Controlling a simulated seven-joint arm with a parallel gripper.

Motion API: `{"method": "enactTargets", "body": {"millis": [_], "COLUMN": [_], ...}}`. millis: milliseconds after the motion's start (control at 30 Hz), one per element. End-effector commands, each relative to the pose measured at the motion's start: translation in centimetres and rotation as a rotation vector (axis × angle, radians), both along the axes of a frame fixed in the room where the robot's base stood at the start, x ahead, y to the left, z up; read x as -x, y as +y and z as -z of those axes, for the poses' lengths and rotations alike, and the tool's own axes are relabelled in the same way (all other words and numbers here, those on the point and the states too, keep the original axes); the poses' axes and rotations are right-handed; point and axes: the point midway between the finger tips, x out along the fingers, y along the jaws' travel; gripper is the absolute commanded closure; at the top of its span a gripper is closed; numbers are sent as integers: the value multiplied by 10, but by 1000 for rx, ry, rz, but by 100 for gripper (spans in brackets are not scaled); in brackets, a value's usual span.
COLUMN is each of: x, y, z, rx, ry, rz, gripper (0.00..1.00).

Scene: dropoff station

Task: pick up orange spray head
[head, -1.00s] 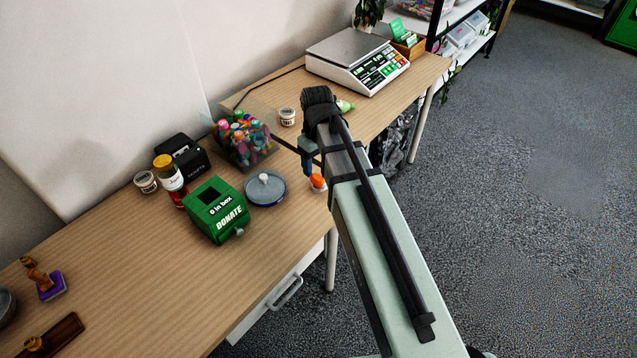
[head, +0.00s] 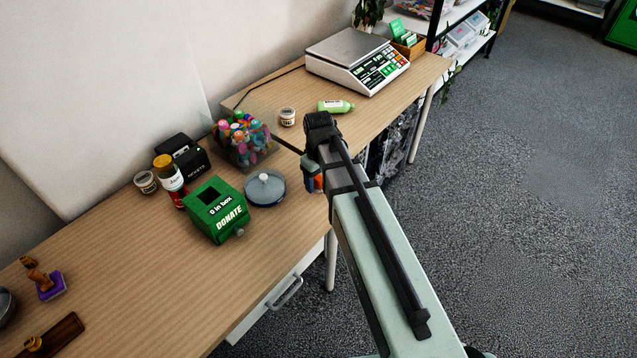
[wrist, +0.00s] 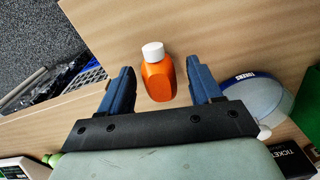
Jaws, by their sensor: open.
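In the wrist view an orange bottle (wrist: 157,82) with a white cap shows between the two blue fingers of my gripper (wrist: 160,88). The fingers are apart, with a gap on each side of the bottle. The bottle is on the wooden table; no spray trigger can be made out on it. In the head view only a bit of orange (head: 319,182) shows beside my gripper (head: 310,178) near the table's right edge. My arm hides most of it.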

Motion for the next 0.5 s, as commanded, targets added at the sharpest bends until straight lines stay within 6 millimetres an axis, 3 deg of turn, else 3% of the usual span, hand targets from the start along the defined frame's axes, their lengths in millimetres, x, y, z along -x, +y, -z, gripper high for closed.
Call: {"method": "enactTargets", "body": {"millis": [233,500], "x": [0,0], "y": [0,0], "z": [1,1], "rx": [-1,-1], "ry": [-1,-1], "rz": [0,0], "gripper": [36,62]}}
